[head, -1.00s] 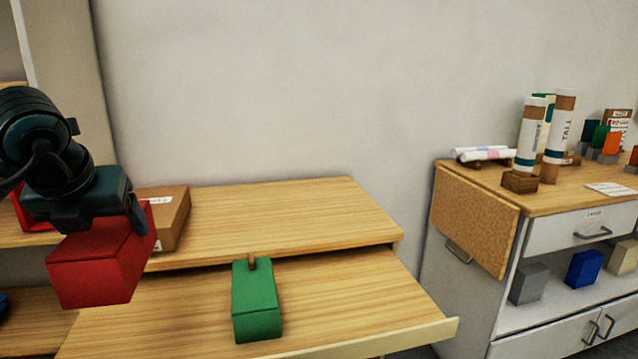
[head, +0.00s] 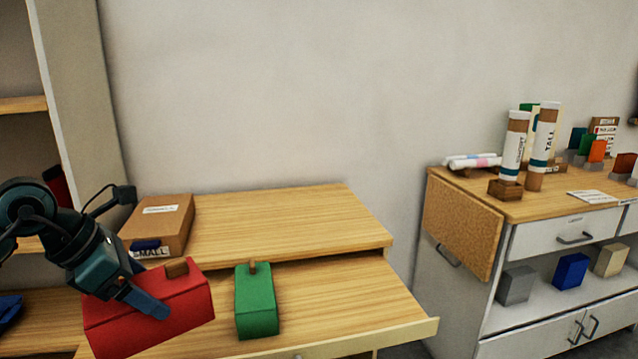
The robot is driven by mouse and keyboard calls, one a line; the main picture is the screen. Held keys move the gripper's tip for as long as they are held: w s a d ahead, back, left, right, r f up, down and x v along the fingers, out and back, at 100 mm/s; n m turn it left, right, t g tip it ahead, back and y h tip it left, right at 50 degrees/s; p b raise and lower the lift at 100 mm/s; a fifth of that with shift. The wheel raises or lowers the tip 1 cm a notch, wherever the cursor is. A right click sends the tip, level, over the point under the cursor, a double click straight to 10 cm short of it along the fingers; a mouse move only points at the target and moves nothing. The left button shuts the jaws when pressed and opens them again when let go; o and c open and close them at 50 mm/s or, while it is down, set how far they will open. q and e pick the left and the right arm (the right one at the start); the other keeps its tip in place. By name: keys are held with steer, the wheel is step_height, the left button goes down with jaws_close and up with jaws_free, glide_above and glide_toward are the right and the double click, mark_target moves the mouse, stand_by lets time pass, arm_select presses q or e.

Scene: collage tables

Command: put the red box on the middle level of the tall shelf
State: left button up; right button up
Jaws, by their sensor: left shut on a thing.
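My left gripper (head: 142,290) is shut on the red box (head: 185,302), which has a brown wooden handle on top. One blue-grey finger lies across the box's near side. The box is tilted in the picture and hangs over or in front of the lower desk surface; I cannot tell if it touches. The tall shelf (head: 75,90) stands at the left edge, with its side panel and parts of its wooden boards showing. A dark red thing (head: 56,184) stands on one of its boards. My right gripper is not in view.
A cardboard box marked SMALL (head: 160,222) sits on the raised desk level (head: 290,215). A green box (head: 256,303) with a handle stands on the lower surface, close right of the red box. A blue item (head: 10,308) lies low at left. A white cabinet (head: 500,270) stands at right.

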mark_target(165, 341)
arm_select(q)
steer(key=s+d+m+g+p, duration=0.1)
steer(key=m+g, duration=0.1)
steer(key=m, duration=0.1)
steer(key=d+f+m+g+p, duration=0.1)
steer(key=m+g, duration=0.1)
steer(key=m, duration=0.2)
steer(key=s+d+m+g+h+p, duration=0.1)
steer(key=m, duration=0.2)
steer(key=shift+s+f+m+g+p, duration=0.3)
steer(key=shift+s+f+m+g, duration=0.05)
steer(key=shift+m+g, duration=0.05)
steer(key=s+d+f+m+g+y+p, duration=0.1)
steer(key=s+d+m+g+y+p, duration=0.2)
steer(key=m, duration=1.2)
steer(key=s+g+y+p, duration=0.1)
steer(key=s+y+p, duration=0.1)
steer(key=s+y, duration=0.1)
steer(key=shift+d+f+g, duration=0.15)
steer(key=shift+f+g, duration=0.25)
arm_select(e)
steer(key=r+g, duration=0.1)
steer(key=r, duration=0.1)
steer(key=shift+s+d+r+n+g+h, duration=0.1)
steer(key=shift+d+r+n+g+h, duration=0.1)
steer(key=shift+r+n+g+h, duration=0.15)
arm_select(q)
steer(key=shift+f, duration=0.1)
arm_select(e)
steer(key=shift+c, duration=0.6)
